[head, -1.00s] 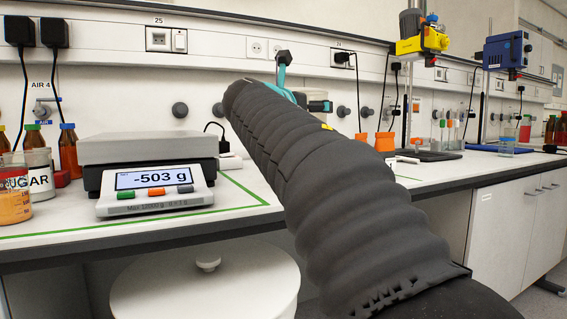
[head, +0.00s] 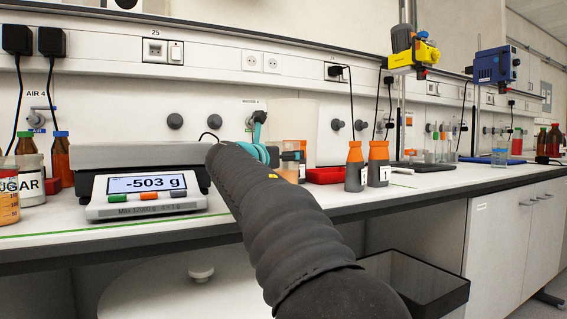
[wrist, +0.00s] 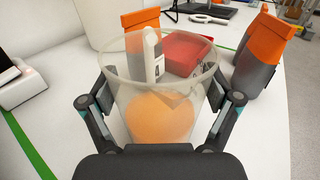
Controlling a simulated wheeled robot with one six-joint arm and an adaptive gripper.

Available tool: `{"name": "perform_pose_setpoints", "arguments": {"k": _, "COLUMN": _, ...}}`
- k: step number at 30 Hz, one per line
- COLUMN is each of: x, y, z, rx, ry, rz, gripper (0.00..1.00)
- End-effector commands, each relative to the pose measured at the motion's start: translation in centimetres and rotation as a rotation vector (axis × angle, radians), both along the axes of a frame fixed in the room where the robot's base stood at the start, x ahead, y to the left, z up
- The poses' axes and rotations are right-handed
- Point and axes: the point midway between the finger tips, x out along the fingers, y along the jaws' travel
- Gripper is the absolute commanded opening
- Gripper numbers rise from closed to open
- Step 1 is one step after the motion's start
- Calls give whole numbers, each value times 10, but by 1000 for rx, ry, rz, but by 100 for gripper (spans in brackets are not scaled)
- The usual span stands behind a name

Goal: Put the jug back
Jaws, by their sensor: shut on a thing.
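The clear jug (wrist: 160,92) stands between the fingers of my gripper (wrist: 162,103) in the wrist view. Its rim is open towards the camera and an orange area shows at its bottom. My gripper is shut on the jug's sides. In the head view my gripper (head: 266,150) is to the right of the scale, over the bench, and partly hides the jug (head: 292,158). Whether the jug touches the bench I cannot tell.
The scale (head: 145,187) reads -503 g and its plate is empty. A red tray (head: 326,175) and two grey bottles with orange tops (head: 356,166) (head: 378,163) stand to the right, close to the jug. A SUGAR jar (head: 30,180) is at far left.

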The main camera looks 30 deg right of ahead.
Motion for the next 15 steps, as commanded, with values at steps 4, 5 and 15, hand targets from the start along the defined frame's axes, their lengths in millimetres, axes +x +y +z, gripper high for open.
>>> {"name": "perform_pose_setpoints", "arguments": {"k": 4, "x": -1, "y": 0, "z": -1, "rx": -1, "ry": -2, "rz": 0, "gripper": 30}}
{"name": "perform_pose_setpoints", "arguments": {"k": 5, "x": -1, "y": 0, "z": -1, "rx": -1, "ry": -2, "rz": 0, "gripper": 30}}
{"name": "perform_pose_setpoints", "arguments": {"k": 15, "x": 0, "y": 0, "z": -4, "rx": 0, "ry": 0, "rz": 0, "gripper": 100}}
